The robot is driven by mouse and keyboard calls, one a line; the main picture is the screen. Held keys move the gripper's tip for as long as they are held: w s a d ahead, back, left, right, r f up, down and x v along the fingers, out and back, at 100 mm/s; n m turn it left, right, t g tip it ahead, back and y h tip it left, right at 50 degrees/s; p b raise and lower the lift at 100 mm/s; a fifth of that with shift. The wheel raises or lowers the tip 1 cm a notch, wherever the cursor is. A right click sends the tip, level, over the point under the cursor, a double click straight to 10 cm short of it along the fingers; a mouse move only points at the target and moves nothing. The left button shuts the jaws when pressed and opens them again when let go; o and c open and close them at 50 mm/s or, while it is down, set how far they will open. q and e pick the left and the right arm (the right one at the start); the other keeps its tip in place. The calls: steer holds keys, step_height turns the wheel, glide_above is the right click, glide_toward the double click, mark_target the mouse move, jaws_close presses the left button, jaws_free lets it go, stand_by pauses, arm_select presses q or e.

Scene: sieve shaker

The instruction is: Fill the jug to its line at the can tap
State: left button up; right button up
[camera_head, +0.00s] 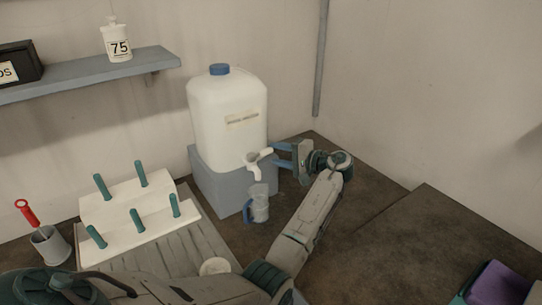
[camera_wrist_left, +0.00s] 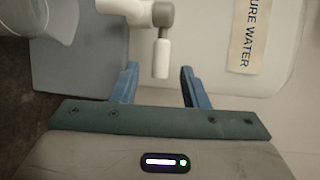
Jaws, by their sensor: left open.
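The white water can (camera_head: 228,112) with a blue cap stands on a grey block (camera_head: 222,187) against the back wall. Its white tap (camera_head: 257,158) sticks out low on the front. The clear jug (camera_head: 261,205) with a blue handle stands upright below the tap; its water level and line cannot be made out. My left gripper (camera_head: 278,155) is open beside the tap. In the left wrist view, the tap's white lever (camera_wrist_left: 161,57) points between the two blue fingers, with a gap on each side. The jug's edge (camera_wrist_left: 48,18) shows at top left. My right gripper is not in view.
A white rack with green pegs (camera_head: 122,209) stands left of the block. A grey cup with a red-handled tool (camera_head: 49,244) is at far left. A round white dish (camera_head: 214,267) lies in front. The dark bench right of my arm is mostly clear.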

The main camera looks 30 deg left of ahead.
arm_select(q)
steer(key=d+r+b, duration=0.1)
steer(key=d+b, duration=0.1)
steer(key=d, duration=0.5)
steer(key=shift+d, duration=0.15)
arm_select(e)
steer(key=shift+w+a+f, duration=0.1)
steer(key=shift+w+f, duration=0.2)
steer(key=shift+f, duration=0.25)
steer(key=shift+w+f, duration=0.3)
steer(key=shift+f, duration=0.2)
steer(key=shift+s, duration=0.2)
arm_select(q)
steer(key=shift+r, duration=0.1)
